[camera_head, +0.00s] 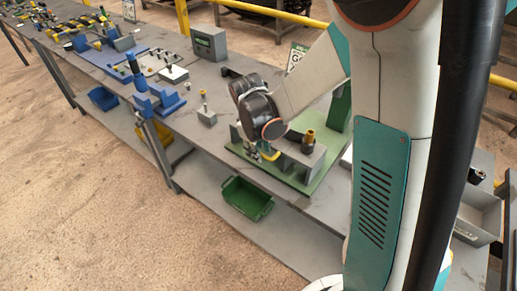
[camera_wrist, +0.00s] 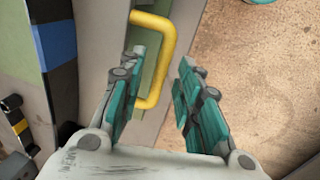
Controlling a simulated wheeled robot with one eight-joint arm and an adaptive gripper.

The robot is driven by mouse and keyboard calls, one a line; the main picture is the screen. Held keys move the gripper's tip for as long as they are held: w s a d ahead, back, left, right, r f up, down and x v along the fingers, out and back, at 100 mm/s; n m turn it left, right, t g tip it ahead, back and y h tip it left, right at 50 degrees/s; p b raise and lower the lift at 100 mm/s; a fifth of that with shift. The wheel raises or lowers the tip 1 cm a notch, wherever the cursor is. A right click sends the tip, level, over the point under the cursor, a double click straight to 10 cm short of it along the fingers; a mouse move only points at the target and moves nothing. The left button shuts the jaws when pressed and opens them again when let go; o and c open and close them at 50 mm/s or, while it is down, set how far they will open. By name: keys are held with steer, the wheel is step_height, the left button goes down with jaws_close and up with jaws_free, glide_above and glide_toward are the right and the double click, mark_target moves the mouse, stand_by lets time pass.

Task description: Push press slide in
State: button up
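The press stands on a green base plate (camera_head: 297,180) on the bench, with a grey block (camera_head: 302,160) and a dark post with a brass-coloured top (camera_head: 309,138). A yellow U-shaped handle (camera_head: 270,156) is at the front of the press; it also shows in the wrist view (camera_wrist: 168,45). I take the part with the handle to be the press slide; how far it is in, I cannot tell. My gripper (camera_wrist: 164,68) is open, its teal fingers apart on either side of the handle's long bar. In the head view my wrist hides part of the press.
A green bin (camera_head: 246,198) sits on the lower shelf under the bench front. A small grey block with a knob (camera_head: 206,116) and a blue fixture (camera_head: 158,100) stand left of the press. A grey box (camera_head: 208,43) stands farther back. Open floor lies in front.

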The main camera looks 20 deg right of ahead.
jaws_close()
steer(key=w+d+b, duration=0.1)
steer(key=w+d, duration=0.8)
steer(key=d, duration=0.5)
steer(key=shift+w+d, duration=0.2)
steer(key=shift+w, duration=0.15)
steer(key=shift+c, duration=0.7)
jaws_free()
steer(key=shift+d, duration=0.1)
steer(key=shift+o, duration=0.7)
steer(key=shift+w+d, duration=0.1)
